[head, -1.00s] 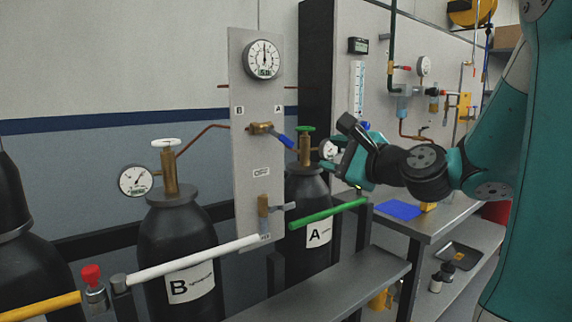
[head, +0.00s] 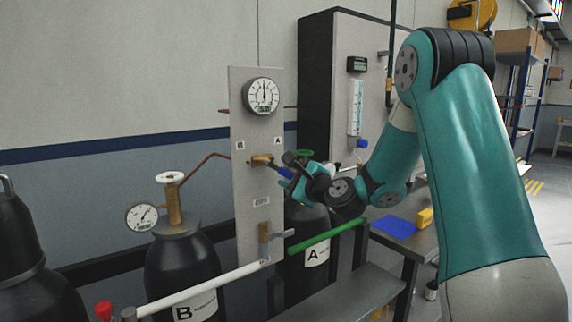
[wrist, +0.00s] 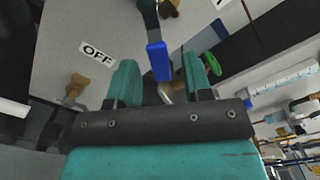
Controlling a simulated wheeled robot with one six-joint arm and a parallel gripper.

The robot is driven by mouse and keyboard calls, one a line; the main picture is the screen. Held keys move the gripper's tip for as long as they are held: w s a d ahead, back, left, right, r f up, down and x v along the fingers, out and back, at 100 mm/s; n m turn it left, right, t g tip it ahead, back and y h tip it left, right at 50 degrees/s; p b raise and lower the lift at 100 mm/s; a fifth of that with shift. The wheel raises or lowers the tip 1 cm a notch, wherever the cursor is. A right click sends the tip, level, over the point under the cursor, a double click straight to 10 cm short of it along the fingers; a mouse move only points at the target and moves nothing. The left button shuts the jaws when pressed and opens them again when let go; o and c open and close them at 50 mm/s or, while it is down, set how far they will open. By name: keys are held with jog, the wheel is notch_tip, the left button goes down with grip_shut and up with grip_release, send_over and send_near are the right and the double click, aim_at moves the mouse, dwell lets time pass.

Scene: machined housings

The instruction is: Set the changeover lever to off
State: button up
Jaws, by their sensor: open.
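The changeover lever is a blue handle (head: 285,172) on a brass valve (head: 261,160) on the grey panel (head: 251,112). It slopes down to the right, on the A side. The OFF label (head: 261,201) sits below the valve. My gripper (wrist: 160,76) is open, with its fingers on either side of the blue lever end (wrist: 157,60) in the wrist view; I cannot tell whether either touches it. The OFF label also shows in the wrist view (wrist: 97,52), left of the fingers. In the head view my gripper (head: 289,180) partly covers the lever.
Cylinder B (head: 183,270) stands left of the panel and cylinder A (head: 306,240) right, behind my gripper. A second brass valve (head: 264,233) with a grey lever is lower on the panel. A green bar (head: 327,236) and white bar (head: 205,290) run in front.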

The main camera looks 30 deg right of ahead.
jog(key=shift+w, duration=1.1)
grip_shut()
